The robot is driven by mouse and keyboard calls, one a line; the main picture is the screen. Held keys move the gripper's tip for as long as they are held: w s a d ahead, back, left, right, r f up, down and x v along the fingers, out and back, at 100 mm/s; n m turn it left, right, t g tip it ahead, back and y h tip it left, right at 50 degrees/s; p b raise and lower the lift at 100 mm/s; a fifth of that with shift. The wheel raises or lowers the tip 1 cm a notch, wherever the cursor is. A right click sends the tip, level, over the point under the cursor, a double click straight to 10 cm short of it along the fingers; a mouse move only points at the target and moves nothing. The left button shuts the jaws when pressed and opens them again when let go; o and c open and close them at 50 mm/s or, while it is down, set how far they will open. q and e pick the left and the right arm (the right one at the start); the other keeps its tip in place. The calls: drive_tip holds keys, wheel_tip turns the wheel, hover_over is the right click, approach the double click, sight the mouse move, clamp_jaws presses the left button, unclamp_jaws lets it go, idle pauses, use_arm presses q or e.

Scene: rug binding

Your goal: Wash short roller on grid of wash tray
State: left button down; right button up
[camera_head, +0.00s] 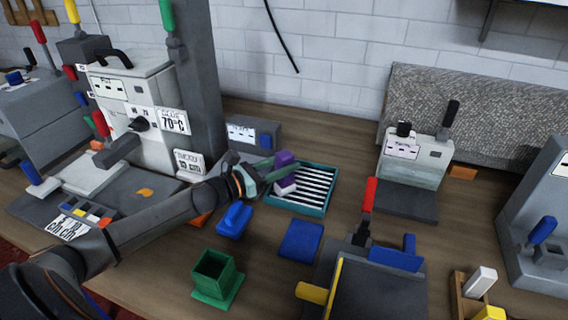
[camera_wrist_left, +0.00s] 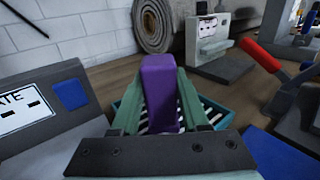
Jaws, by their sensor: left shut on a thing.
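The wash tray (camera_head: 326,199) is a teal, shallow tray with a black and white striped grid, standing on the bench in the middle of the head view. Its rim also shows in the left wrist view (camera_wrist_left: 222,112). My left gripper (camera_head: 272,174) is at the tray's left side. It is shut on the purple handle of the short roller (camera_head: 284,160). The handle (camera_wrist_left: 160,85) stands up between the fingers in the left wrist view. A pale part shows below the handle over the grid's left edge. I cannot tell if it touches the grid. My right gripper is not in view.
A blue block (camera_head: 234,220), a flat blue pad (camera_head: 301,240) and a green open box (camera_head: 213,274) lie in front of the tray. A grey machine with a red lever (camera_head: 369,194) stands to the right. The 70°C glue machine (camera_head: 140,110) stands to the left.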

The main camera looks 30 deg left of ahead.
use_arm(q)
drive_tip(key=shift+f, duration=0.25)
